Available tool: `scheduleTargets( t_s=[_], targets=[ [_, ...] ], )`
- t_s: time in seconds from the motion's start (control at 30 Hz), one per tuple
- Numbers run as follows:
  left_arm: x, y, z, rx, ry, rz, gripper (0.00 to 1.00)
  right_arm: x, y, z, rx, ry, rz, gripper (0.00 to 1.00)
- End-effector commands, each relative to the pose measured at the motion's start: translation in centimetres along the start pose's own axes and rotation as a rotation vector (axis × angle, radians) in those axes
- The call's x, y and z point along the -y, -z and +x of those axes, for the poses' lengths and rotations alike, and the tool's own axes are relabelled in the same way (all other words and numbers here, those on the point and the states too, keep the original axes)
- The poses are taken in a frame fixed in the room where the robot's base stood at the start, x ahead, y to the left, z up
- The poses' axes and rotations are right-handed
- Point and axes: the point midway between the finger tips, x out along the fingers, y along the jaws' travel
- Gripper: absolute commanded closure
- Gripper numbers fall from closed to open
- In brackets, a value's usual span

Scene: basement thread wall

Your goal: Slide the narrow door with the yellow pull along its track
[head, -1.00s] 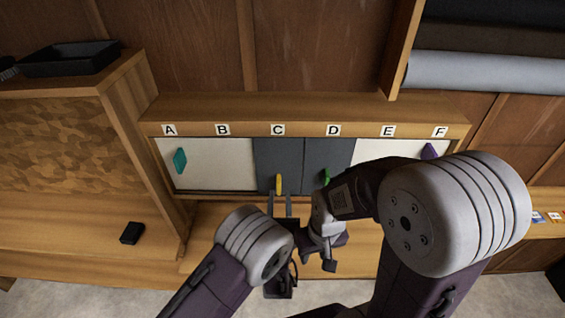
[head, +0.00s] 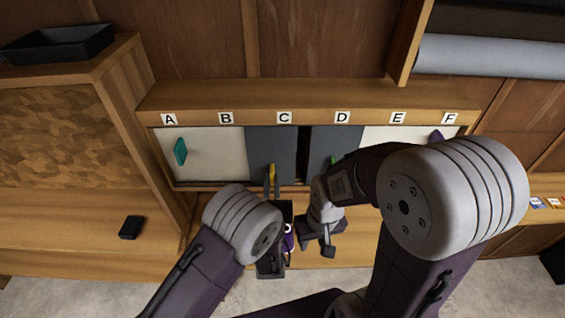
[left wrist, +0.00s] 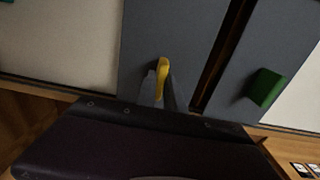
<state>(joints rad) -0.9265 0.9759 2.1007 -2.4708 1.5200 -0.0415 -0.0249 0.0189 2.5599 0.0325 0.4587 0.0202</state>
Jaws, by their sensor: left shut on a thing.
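The narrow dark grey door (head: 262,145) with the yellow pull (head: 271,171) stands in the low cabinet below and between labels B and C. My left gripper (head: 271,188) is shut on the yellow pull. In the left wrist view its two fingers (left wrist: 161,88) stand on either side of the pull (left wrist: 162,66). A dark gap (head: 303,155) shows between this door and the grey door (head: 335,140) to its right.
A white panel with a teal pull (head: 180,151) is at the left, and a white panel (head: 400,138) at the right. The green pull (left wrist: 264,88) is close to the right of my left gripper. My right arm covers the cabinet's lower right. A black box (head: 130,227) lies at left.

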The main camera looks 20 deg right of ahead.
Motion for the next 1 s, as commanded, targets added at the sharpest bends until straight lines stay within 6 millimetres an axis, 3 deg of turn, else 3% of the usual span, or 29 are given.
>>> scheduleTargets(
  t_s=[0.63,1.0],
  targets=[
    [-11.3,0.2,0.1,-0.001,-0.006,-0.001,1.00,0.0,-0.2,1.8,0.000,0.000,0.000,0.64],
    [-12.1,0.1,0.0,-0.001,-0.001,-0.002,1.00,0.0,-0.2,1.9,0.000,0.000,0.000,0.64]
  ],
)
